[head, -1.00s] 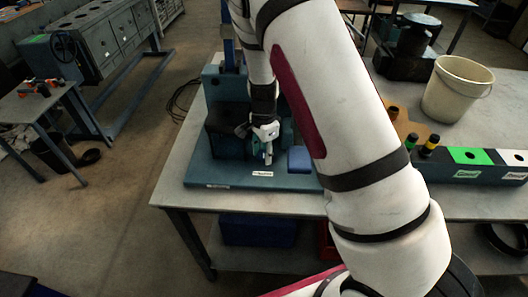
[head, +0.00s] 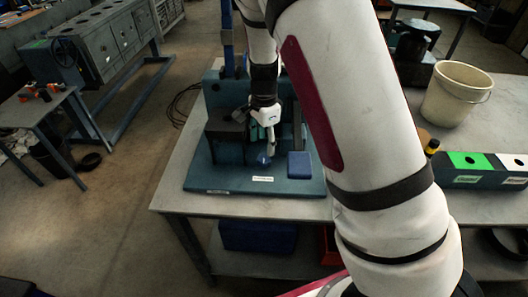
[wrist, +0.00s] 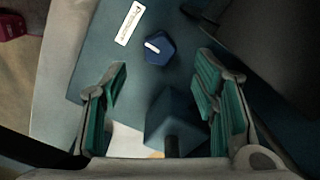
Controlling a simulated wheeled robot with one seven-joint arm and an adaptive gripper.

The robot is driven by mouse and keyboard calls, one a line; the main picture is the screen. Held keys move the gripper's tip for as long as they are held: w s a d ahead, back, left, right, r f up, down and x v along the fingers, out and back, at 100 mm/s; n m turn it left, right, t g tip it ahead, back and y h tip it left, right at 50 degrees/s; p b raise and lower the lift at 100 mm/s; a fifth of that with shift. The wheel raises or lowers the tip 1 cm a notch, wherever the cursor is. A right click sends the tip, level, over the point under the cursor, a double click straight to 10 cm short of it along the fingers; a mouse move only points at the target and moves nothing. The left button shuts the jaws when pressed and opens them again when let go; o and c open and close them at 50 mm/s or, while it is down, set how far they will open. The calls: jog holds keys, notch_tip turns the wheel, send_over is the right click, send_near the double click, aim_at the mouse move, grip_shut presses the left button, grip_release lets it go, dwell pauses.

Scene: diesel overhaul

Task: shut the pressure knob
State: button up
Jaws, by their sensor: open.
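The pressure knob (wrist: 159,49) is a small dark blue faceted knob with a white pointer mark. In the wrist view it stands on the blue-green base plate (wrist: 100,62), beside a white label (wrist: 130,22). In the head view the knob (head: 263,160) shows just below my gripper (head: 268,138). In the wrist view my gripper (wrist: 162,78) has its green-padded fingers spread wide with nothing between the tips. The knob lies beyond the fingertips, roughly between their lines, and is not touched. The pointer slants across the knob's top.
A blue block (head: 300,164) sits on the plate right of the knob. The press-like stand (head: 222,115) rises behind and left. A cream bucket (head: 456,92) and a bin row with green and white tops (head: 470,162) stand on the table at right.

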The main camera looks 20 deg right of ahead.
jog(key=shift+r, duration=2.45)
notch_tip(320, 180, up, 8)
jog(key=n+t+y, duration=0.1)
jog(key=n, duration=0.2)
send_over(264, 159)
jog(key=s, duration=0.4)
jog(key=s+r+n+t, duration=0.2)
jog(key=s+r+n, duration=0.3)
jog(key=s+r, duration=0.3)
jog(key=s+r+n+t, duration=0.1)
jog(key=s+r+n, duration=0.1)
jog(key=s+n, duration=0.2)
jog(key=s+r+n+t+h, duration=0.1)
jog(key=s+r+n, duration=0.2)
jog(key=s, duration=0.7)
jog(key=shift+r+n+t, duration=0.3)
jog(key=shift+r+n, duration=0.05)
jog(key=shift+n, duration=0.15)
